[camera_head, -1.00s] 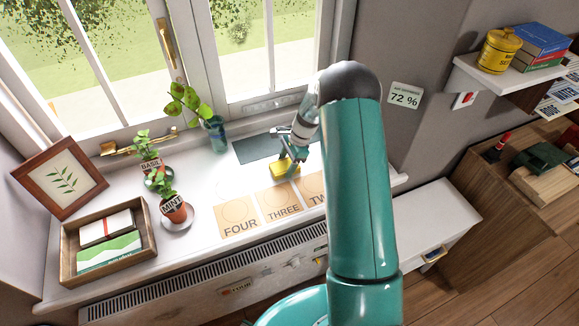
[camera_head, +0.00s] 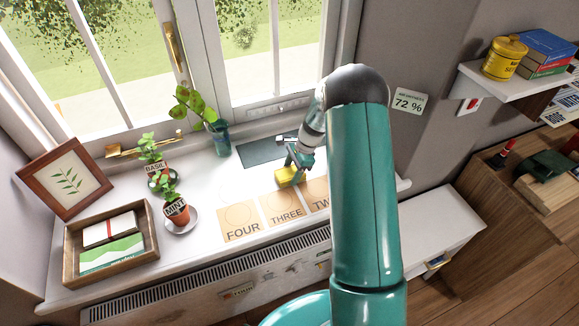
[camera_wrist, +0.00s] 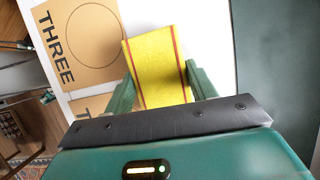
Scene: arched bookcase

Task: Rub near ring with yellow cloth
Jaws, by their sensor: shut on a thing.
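My gripper (camera_head: 291,168) is over the white windowsill (camera_head: 250,178), shut on the yellow cloth (camera_head: 287,178), just behind the THREE card. In the wrist view the yellow cloth (camera_wrist: 157,65) has red stripes along its edges and lies between the two green fingers of my gripper (camera_wrist: 160,88). The cloth is at or just above the sill; I cannot tell if it touches. No ring mark on the sill is clear enough to place; a faint pale patch (camera_head: 232,189) lies left of the cloth.
Cards FOUR (camera_head: 240,221), THREE (camera_head: 283,208) and TWO (camera_head: 317,194), with printed circles, line the sill's front. A dark mat (camera_head: 258,152) lies behind.

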